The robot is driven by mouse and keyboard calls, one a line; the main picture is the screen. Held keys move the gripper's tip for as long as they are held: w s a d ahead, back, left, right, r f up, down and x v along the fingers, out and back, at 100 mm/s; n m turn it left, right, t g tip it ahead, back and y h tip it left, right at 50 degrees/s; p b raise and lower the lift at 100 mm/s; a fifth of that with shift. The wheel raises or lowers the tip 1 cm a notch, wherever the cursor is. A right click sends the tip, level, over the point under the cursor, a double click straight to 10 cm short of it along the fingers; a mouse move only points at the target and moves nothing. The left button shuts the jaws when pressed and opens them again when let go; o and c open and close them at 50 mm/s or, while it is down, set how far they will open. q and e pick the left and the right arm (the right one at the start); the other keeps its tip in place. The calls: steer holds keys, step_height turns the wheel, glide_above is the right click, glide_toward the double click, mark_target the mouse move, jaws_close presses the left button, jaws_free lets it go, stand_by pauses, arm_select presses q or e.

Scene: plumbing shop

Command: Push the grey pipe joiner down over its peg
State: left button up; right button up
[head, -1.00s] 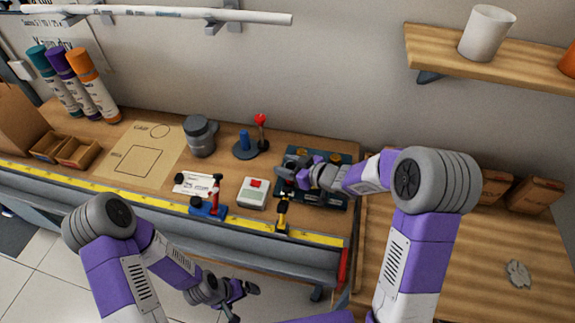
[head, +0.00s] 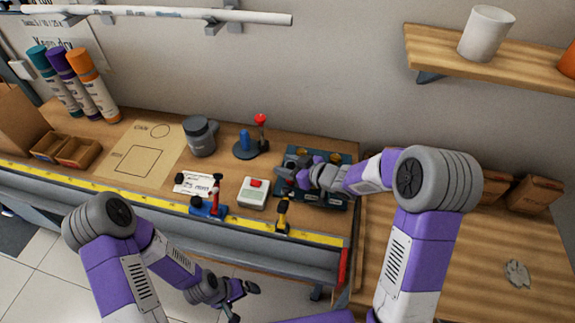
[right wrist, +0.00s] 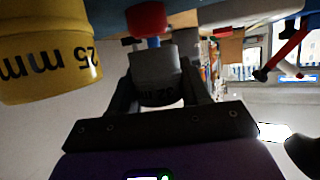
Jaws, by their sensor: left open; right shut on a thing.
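In the right wrist view my right gripper (right wrist: 158,90) is shut on the grey pipe joiner (right wrist: 154,68), whose dark lettering is partly hidden between the fingers. A blue post-like piece (right wrist: 153,43) with a red part (right wrist: 147,19) shows just beyond the joiner; I cannot tell if they touch. In the head view my right gripper (head: 288,174) is low over the dark board (head: 318,201) at the bench's right end, and hides the joiner and its peg. My left gripper (head: 240,291) is open and empty in front of the bench.
A yellow piece marked 25 mm (right wrist: 50,55) is close beside my right gripper. A white box with a red button (head: 254,193), a blue-and-red tool (head: 209,203) and a yellow-handled tool (head: 283,215) lie near. A round stand (head: 247,151) with red and blue parts is behind.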

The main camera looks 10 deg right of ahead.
steer(key=shift+f, duration=0.15)
steer(key=shift+f+b, duration=0.5)
steer(key=o, duration=1.1)
steer(key=p+v, duration=0.1)
steer(key=v, duration=0.5)
steer(key=shift+s+d+r+p, duration=0.15)
steer(key=shift+d+r+p, duration=0.1)
steer(key=shift+p, duration=0.15)
steer(key=shift+s+d+r, duration=0.1)
steer(key=shift+s+d, duration=0.2)
steer(key=shift+s, duration=0.05)
